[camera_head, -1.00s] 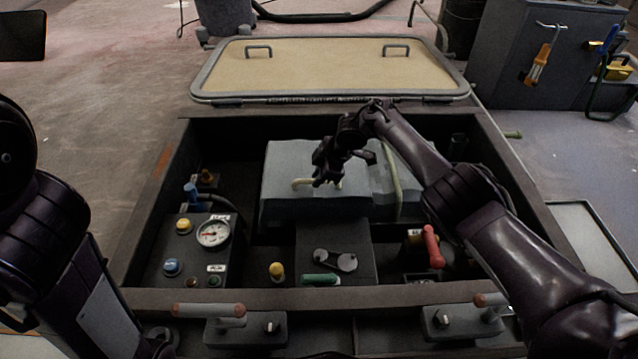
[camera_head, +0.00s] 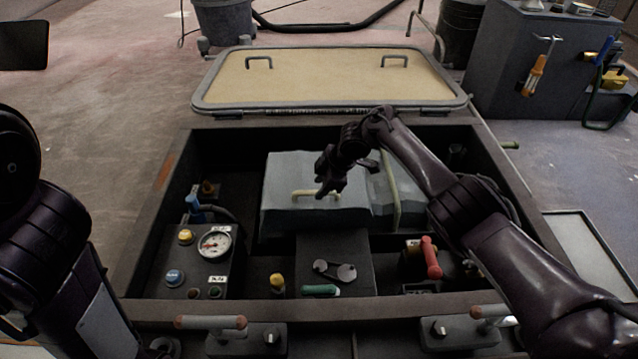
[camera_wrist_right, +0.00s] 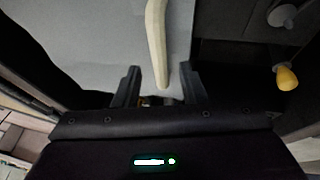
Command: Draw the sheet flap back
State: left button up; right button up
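A grey sheet (camera_head: 290,172) covers a block in the middle of the open hatch well. A cream bar-like pull (camera_head: 302,193) lies along the sheet's near part; it also shows in the right wrist view (camera_wrist_right: 155,40). My right gripper (camera_head: 328,188) is over the sheet at this pull. In the right wrist view its two fingers (camera_wrist_right: 160,90) stand apart, with the pull's end between or just beyond them; contact cannot be told. The gripper hides part of the sheet and pull. My left arm is at the left edge; its gripper is not visible.
A pale strap (camera_head: 393,190) crosses the block's right part. Nearby are a gauge panel (camera_head: 213,243), a red handle (camera_head: 431,258), a yellow knob (camera_head: 277,282) and a green handle (camera_head: 320,290). The hatch lid (camera_head: 330,80) lies open behind. The dark rim surrounds the well.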

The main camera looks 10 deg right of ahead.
jog(key=shift+p+v, duration=2.05)
jog(key=shift+v, duration=0.9)
